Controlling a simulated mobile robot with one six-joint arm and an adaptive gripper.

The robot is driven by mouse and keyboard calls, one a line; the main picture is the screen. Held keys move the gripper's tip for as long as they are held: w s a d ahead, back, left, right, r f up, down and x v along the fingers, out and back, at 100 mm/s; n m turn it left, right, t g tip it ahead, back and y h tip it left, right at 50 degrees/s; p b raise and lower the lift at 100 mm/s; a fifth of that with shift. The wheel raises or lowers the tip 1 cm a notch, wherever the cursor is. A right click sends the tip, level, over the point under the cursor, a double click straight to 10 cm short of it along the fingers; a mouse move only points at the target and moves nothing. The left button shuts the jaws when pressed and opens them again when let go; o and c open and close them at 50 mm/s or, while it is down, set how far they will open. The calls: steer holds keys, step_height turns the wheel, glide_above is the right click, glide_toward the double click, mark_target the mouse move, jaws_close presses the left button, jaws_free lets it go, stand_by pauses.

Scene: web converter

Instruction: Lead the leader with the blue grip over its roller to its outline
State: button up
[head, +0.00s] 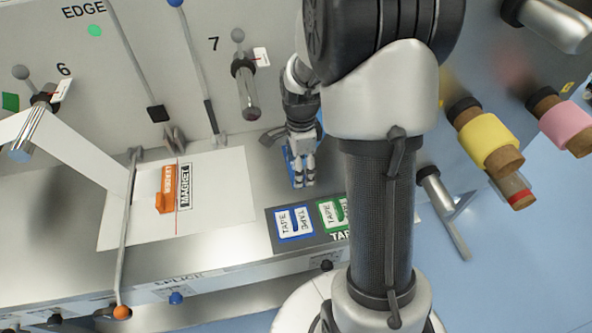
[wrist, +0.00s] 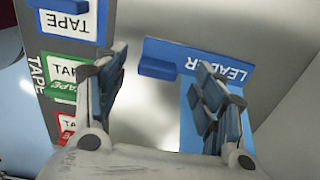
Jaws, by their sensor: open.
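The blue leader (wrist: 192,57) lies flat on the metal table in the wrist view, with LEADER printed on it. Its raised blue grip (wrist: 157,68) shows between and just beyond my fingertips. My gripper (wrist: 163,62) is open, one finger on each side, and holds nothing. In the head view my gripper (head: 298,180) points down at the table and covers most of the blue leader (head: 289,163). Roller 7 (head: 248,92) sticks out of the panel to the upper left of my gripper. I cannot make out an outline for the blue leader.
A dark tape tray (head: 268,228) with blue and green tape cards sits in front of my gripper. Thin levers with ball ends cross the panel. Yellow and pink rolls (head: 487,140) stand at the right.

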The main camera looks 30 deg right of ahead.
step_height(320, 180, down, 3)
steer(key=shift+a+f+b, duration=0.1)
steer(key=shift+f+b, duration=0.1)
steer(key=shift+b, duration=0.3)
steer(key=shift+r, duration=0.1)
steer(key=c, duration=1.2)
